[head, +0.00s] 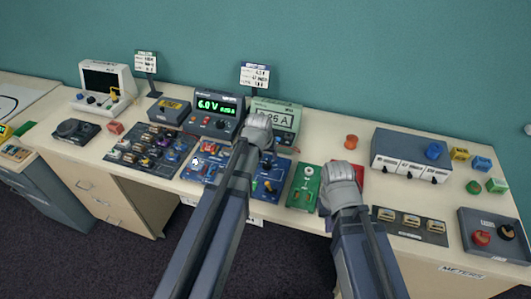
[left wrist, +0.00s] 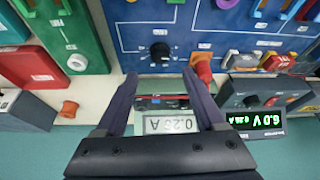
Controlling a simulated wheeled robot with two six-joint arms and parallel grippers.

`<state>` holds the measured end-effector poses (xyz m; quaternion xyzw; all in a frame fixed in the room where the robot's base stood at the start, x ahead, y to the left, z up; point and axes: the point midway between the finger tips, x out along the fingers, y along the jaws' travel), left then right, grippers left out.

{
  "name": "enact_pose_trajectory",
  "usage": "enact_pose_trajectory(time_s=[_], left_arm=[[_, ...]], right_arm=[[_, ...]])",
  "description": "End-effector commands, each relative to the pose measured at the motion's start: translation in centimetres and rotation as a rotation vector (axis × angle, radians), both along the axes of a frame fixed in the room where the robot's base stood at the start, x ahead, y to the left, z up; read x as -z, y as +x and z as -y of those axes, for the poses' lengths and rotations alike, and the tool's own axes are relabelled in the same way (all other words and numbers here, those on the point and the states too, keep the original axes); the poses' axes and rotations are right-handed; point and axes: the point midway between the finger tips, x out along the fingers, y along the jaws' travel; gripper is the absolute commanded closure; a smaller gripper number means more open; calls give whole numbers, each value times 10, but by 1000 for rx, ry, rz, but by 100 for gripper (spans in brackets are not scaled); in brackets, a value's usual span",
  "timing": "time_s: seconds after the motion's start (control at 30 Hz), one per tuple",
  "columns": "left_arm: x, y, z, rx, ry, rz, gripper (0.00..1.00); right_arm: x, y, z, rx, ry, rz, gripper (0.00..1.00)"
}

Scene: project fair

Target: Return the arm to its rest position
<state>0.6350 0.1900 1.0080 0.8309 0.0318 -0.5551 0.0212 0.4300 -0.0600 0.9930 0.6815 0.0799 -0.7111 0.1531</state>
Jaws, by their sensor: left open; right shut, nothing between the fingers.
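My left gripper (head: 259,124) is over the blue circuit board's back edge, in front of the pale green ammeter (head: 286,108), and hides part of it. In the left wrist view its two dark fingers (left wrist: 162,88) are spread apart with nothing held between them. My right gripper (head: 343,172) is over the red module (head: 358,170), beside the green module (head: 304,187). It is shut and empty, and its fingertips are hard to make out.
The blue circuit board (head: 275,163) lies under my left arm. A power supply (head: 217,112) reading 6.0 V stands left of the ammeter. An orange knob (head: 351,141) sits behind my right gripper. A grey switch box (head: 405,148) and a dark tray (head: 484,220) are to the right.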

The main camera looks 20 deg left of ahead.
Motion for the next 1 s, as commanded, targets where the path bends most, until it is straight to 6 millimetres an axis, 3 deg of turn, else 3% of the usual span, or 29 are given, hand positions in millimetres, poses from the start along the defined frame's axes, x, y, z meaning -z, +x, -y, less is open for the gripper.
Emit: enact_pose_trajectory(time_s=[0.37,0.47,0.57,0.7,0.8,0.9,1.0], left_arm=[[1,0,0,0,0,0,29],[2,-8,9,18,3,-17,29],[7,-38,37,77,17,-81,29],[14,-103,85,202,58,-218,29],[17,-147,108,279,92,-310,29],[17,-180,121,337,124,-379,29],[17,-200,128,372,145,-422,29]], right_arm=[[1,0,0,0,0,0,100],[1,0,0,0,0,0,100],[1,0,0,0,0,0,100],[1,0,0,0,0,0,100],[1,0,0,0,0,0,100],[1,0,0,0,0,0,100],[1,0,0,0,0,0,100]])
